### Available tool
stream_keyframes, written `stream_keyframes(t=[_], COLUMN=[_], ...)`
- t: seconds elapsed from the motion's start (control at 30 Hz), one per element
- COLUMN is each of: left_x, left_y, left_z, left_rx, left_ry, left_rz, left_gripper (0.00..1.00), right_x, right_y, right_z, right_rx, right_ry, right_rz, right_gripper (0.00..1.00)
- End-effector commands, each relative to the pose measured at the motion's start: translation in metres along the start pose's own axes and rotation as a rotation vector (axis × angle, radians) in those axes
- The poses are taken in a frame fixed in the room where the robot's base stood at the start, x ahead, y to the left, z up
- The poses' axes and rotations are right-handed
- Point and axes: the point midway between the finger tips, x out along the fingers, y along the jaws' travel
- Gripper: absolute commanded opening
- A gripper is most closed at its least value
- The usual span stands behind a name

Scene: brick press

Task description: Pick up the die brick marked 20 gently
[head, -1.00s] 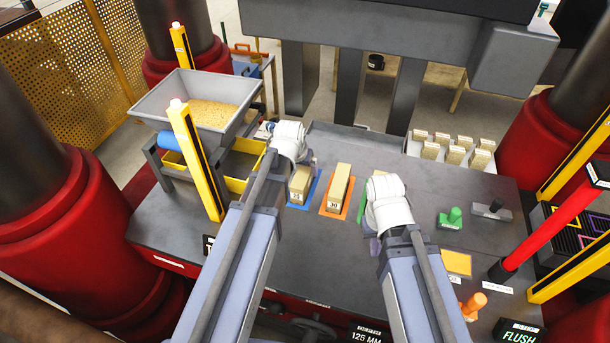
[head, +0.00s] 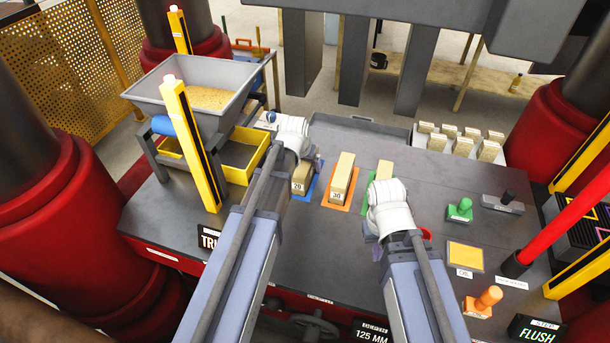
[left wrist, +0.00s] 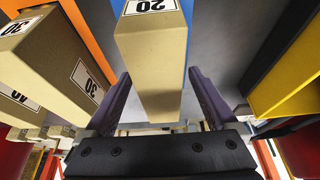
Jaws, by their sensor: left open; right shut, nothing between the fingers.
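The die brick marked 20 (head: 301,186) is a tan block on a blue mat (head: 314,191), partly hidden by my left wrist in the head view. In the left wrist view the brick (left wrist: 152,60) shows its 20 label at the top edge. My left gripper (left wrist: 158,88) is open, with one purple finger on each side of that brick in the picture and gaps on both sides. I cannot tell how deep the fingers reach. My right gripper (head: 371,248) is shut and empty, mostly hidden by its wrist, in front of the third brick.
The brick marked 30 (head: 343,172) stands on an orange mat just right of the 20 brick. A third brick (head: 385,168) stands on a green mat. A yellow tray (head: 262,137) under the hopper (head: 150,92) lies close to the left. The front middle of the table is clear.

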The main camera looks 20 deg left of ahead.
Motion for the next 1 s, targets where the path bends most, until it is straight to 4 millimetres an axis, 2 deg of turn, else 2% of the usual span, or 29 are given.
stream_keyframes(t=[0.03, 0.27, 1.0], left_x=[0.0053, 0.0032, 0.0032], left_y=[0.0001, 0.0001, 0.0001], left_z=[0.0004, -0.0002, 0.0000], left_rx=[0.000, 0.000, 0.000], left_ry=[0.000, 0.000, 0.000], left_rz=[0.000, 0.000, 0.000], left_gripper=[0.91, 0.91, 0.08], right_x=[0.0050, 0.0029, 0.0030], right_y=[-0.0005, -0.0003, -0.0003], right_z=[-0.0003, -0.0002, -0.0002], right_rx=[-0.001, -0.001, -0.001], right_ry=[0.000, 0.000, 0.000], right_rz=[0.000, 0.000, 0.000], right_gripper=[0.00, 0.00, 0.00])
